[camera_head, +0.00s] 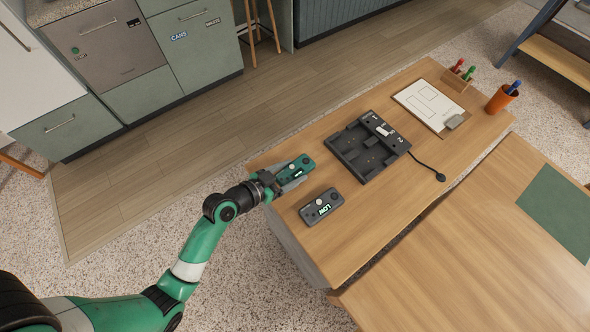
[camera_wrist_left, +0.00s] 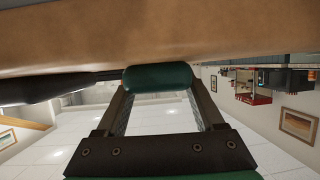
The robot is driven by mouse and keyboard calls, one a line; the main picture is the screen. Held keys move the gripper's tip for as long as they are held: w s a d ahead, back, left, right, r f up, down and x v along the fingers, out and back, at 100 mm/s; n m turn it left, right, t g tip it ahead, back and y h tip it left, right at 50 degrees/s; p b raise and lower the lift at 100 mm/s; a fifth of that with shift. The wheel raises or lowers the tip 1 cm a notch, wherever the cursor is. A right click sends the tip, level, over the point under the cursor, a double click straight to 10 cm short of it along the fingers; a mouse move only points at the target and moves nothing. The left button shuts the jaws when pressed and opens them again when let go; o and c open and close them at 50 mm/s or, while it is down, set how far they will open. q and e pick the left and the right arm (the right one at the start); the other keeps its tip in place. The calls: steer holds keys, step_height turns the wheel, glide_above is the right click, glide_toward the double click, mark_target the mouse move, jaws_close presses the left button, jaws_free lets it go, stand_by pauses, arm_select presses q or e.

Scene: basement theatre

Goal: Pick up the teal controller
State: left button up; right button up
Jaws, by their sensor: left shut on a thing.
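The teal controller (camera_head: 298,166) is at the left end of the wooden desk in the head view. My left gripper (camera_head: 290,175) is shut on the teal controller, with a finger along its side. In the left wrist view the controller (camera_wrist_left: 158,78) shows as a dark teal block between the two fingertips (camera_wrist_left: 158,92), close to the wooden surface. I cannot tell whether it still touches the desk. My right gripper is in neither view.
A grey controller (camera_head: 321,207) with a lit display lies just in front on the desk (camera_head: 420,195). A dark charging dock (camera_head: 366,146) with a cable stands behind it. A clipboard (camera_head: 428,104), a wooden pen holder (camera_head: 456,81) and an orange cup (camera_head: 499,101) are farther right.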

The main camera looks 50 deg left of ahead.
mark_target(291, 172)
arm_select(q)
steer(key=shift+c, duration=0.8)
steer(key=shift+r, duration=0.15)
steer(key=shift+r, duration=0.2)
step_height(291, 172, up, 3)
steer(key=shift+f+p, duration=0.2)
steer(key=shift+p, duration=0.4)
steer(key=s+d+r+p, duration=0.4)
steer(key=s+d+r, duration=0.4)
steer(key=d, duration=0.3)
steer(key=shift+d+r, duration=0.2)
steer(key=shift+r, duration=0.7)
steer(key=shift+s, duration=0.1)
